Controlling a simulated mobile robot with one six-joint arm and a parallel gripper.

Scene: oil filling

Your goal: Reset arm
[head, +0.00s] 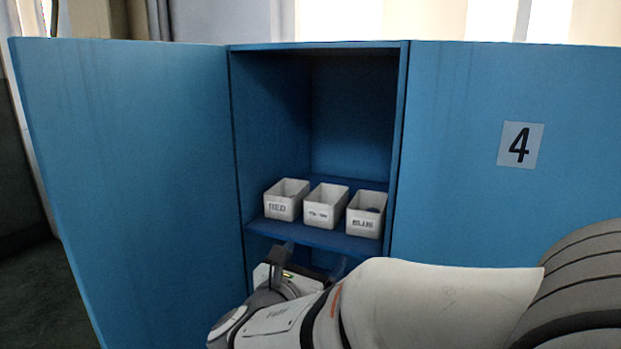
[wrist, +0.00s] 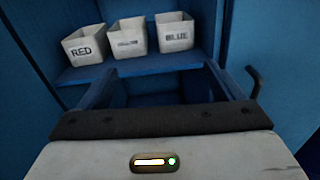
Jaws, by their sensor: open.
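My gripper (wrist: 160,85) is open, with its two fingers spread apart and nothing between them in the wrist view. In the head view my gripper (head: 308,260) is in front of the blue cabinet, just below the shelf (head: 320,237). Three white bins stand in a row on that shelf. The left bin (head: 284,206) is labelled RED, the middle bin (head: 318,214) has a label too small to read, and the right bin (head: 363,223) is labelled BLUE. A dark blue thing shows inside the right bin. My arm hides the cabinet's lower part.
The cabinet's left door (head: 130,180) stands open. A door (head: 470,140) marked 4 is on the right. A dark handle (wrist: 253,82) shows at the right in the wrist view. The space above the bins is empty.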

